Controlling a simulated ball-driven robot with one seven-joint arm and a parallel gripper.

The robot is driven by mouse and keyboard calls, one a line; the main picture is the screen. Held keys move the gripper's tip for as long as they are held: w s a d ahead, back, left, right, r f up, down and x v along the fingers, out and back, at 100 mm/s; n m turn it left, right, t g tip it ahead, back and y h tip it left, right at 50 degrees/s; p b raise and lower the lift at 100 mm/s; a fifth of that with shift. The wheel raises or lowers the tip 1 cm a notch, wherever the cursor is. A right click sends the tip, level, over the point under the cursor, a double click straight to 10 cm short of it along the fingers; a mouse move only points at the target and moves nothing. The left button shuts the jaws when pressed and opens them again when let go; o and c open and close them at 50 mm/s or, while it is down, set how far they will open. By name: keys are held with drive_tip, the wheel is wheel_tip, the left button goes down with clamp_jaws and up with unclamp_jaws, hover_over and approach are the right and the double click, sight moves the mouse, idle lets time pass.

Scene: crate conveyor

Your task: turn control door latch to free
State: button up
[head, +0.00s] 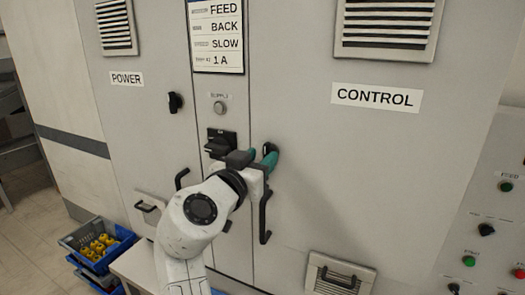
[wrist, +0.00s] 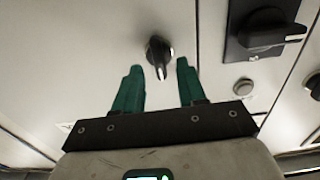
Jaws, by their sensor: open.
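The control door latch (wrist: 158,52) is a small black turn knob with a light pointer mark, on the grey door with the CONTROL label (head: 376,97). In the wrist view it lies between and just beyond the two green fingertips, with gaps on both sides. My gripper (wrist: 159,68) is open and empty in front of it. In the head view my gripper (head: 262,157) covers most of the latch; only a dark edge (head: 268,146) shows. I cannot tell the exact depth between the fingertips and the latch.
A black main switch (head: 221,143) and a supply button (head: 219,107) sit on the middle strip. The power door knob (head: 175,102) is to the left. A black door handle (head: 265,215) hangs below my gripper. A button panel (head: 483,215) stands at right.

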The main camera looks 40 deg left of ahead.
drive_tip(key=shift+x, duration=0.85)
clamp_jaws()
